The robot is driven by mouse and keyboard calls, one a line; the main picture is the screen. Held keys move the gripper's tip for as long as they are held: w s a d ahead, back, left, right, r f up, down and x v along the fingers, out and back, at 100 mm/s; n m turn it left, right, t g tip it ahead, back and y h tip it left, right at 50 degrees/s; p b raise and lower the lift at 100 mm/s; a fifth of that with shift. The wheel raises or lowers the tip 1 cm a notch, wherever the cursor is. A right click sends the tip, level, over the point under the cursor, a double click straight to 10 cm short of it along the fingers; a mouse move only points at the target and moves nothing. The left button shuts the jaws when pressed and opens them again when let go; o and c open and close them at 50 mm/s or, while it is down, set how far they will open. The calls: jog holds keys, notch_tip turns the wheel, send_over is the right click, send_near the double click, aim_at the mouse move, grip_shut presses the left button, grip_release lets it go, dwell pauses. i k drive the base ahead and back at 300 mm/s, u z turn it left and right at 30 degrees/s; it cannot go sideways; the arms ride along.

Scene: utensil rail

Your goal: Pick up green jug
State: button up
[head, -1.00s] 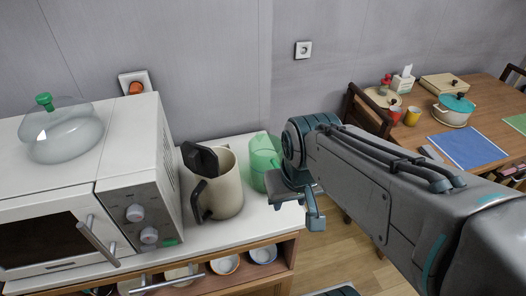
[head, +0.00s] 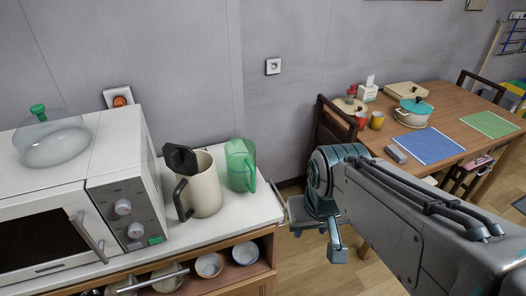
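The green jug (head: 240,166) is translucent and stands upright near the back right corner of the white counter (head: 236,209). Its handle is on the right side. My gripper (head: 318,236) is in front of and to the right of the counter's right edge, apart from the jug. The fingers are seen from the side and partly hidden by the wrist, so their opening is unclear. No part of the jug is hidden by my arm.
A beige kettle (head: 206,190) with an open dark lid stands just left of the jug. A white microwave (head: 128,190) with a glass lid (head: 52,141) on top is further left. Bowls (head: 208,265) sit on the shelf below. A wooden dining table (head: 462,123) stands at the right.

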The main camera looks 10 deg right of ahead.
aim_at(240, 153)
jog(key=z, duration=1.9)
jog(key=i, duration=1.7)
jog(key=u, duration=3.6)
jog(key=i, duration=0.5)
